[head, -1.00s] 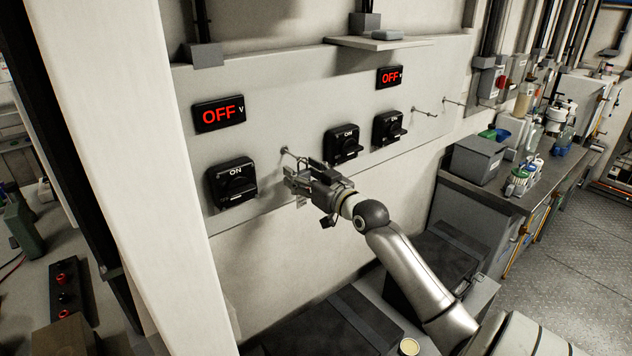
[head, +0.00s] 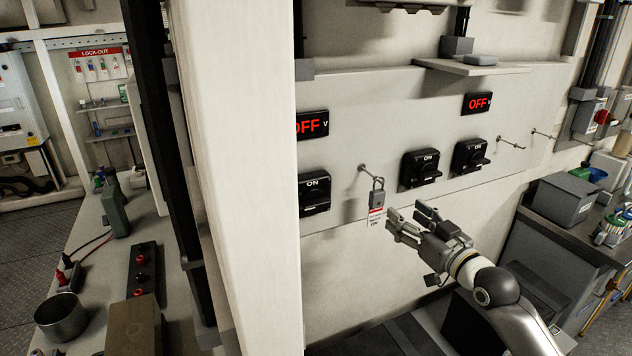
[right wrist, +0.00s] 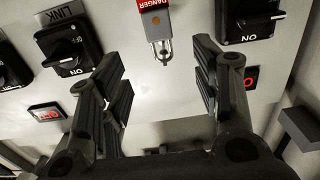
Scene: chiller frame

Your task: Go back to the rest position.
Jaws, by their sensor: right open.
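My right gripper (head: 408,220) is open and empty in front of the grey panel. A grey padlock (head: 376,199) with a red and white tag (head: 376,217) hangs from a peg (head: 363,170) on the panel, just left of my fingertips and apart from them. In the right wrist view the padlock (right wrist: 155,24) shows upside down beyond the gap between my open fingers (right wrist: 160,70). My left gripper is out of view.
Black rotary switches (head: 420,168) and red OFF displays (head: 478,103) are on the panel. A pale column (head: 240,180) stands at left, partly covering one display. A bench (head: 110,245) with a metal bowl (head: 62,318) lies left of it. A grey box (head: 568,200) stands at right.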

